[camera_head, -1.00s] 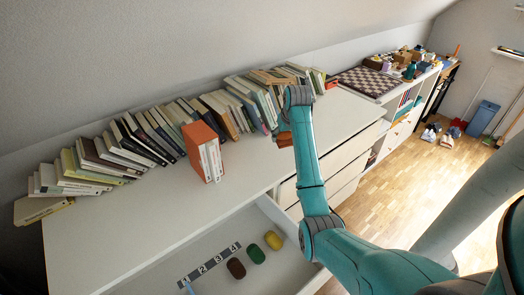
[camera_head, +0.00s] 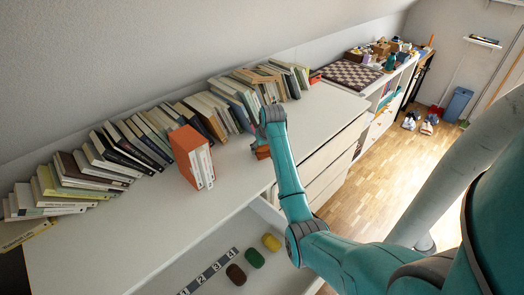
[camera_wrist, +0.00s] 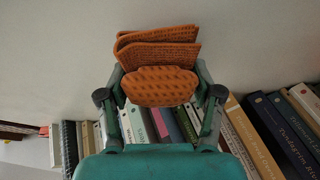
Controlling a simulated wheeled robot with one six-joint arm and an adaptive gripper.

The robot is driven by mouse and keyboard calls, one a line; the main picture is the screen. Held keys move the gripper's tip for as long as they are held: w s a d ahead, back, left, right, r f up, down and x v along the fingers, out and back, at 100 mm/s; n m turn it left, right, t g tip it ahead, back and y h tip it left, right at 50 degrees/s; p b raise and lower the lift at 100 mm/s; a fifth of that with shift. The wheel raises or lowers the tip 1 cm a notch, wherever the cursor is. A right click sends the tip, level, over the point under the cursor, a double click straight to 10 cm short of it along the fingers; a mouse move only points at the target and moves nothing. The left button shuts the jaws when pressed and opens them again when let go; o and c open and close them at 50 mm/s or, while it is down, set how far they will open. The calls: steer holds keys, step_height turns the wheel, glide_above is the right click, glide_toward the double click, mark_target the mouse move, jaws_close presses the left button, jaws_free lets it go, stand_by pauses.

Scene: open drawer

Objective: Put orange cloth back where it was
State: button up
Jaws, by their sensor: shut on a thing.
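The orange cloth is folded and textured; it shows in the wrist view (camera_wrist: 158,50) with a rounded bulge toward me. My gripper (camera_wrist: 159,82) is shut on it, with one finger on each side. In the head view the cloth (camera_head: 262,152) is a small orange patch by my gripper (camera_head: 260,146), partly hidden by my arm, over the white dresser top, right of the orange upright box.
A long row of books (camera_head: 130,150) leans along the wall on the dresser top (camera_head: 110,235). A chessboard (camera_head: 348,73) lies on the far shelf. The dresser top's front strip is bare.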

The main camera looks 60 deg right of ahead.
steer(key=shift+f, duration=0.7)
steer(key=shift+f, duration=0.1)
steer(key=o, duration=1.2)
steer(key=v, duration=1.2)
